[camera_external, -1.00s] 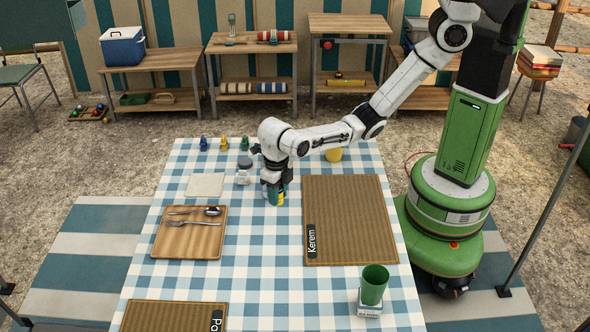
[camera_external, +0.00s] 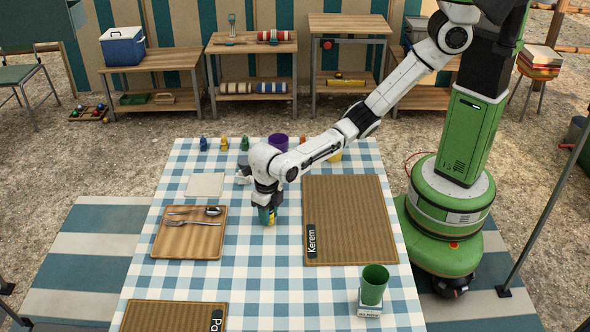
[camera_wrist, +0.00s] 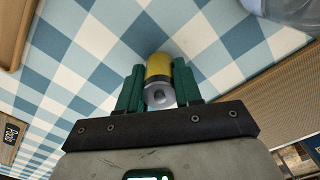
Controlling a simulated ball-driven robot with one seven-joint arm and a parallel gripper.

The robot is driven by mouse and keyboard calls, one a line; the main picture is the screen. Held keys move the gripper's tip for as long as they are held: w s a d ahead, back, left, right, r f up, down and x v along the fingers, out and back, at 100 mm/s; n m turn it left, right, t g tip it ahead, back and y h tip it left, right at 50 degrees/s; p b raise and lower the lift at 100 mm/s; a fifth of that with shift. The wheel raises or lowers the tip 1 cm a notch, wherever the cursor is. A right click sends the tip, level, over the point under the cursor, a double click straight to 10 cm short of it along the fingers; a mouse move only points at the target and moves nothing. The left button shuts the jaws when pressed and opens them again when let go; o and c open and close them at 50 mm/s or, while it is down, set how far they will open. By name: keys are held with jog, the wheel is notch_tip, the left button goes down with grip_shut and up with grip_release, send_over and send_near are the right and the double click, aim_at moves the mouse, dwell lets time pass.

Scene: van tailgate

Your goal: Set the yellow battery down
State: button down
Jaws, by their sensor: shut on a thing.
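The yellow battery (camera_external: 268,216) is a small cylinder, upright between the jaws of my gripper (camera_external: 267,208) over the checked tablecloth. In the wrist view my gripper (camera_wrist: 160,88) has its green fingers closed on both sides of the battery (camera_wrist: 158,66), with its grey end and terminal facing the camera. The battery's lower end is close to the cloth; I cannot tell whether it touches. It is between the wooden tray and the mat marked Kerem.
The wooden tray (camera_external: 170,240) with fork and spoon lies left. The Kerem mat (camera_external: 350,225) lies right. A green cup (camera_external: 373,285) stands front right, a purple cup (camera_external: 278,142) at the back. A white napkin (camera_external: 205,185) lies back left. Cloth in front is clear.

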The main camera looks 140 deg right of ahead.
jog(key=shift+f, duration=0.2)
jog(key=c, duration=0.8)
grip_release()
jog(key=shift+r, duration=0.1)
jog(key=shift+o, duration=0.2)
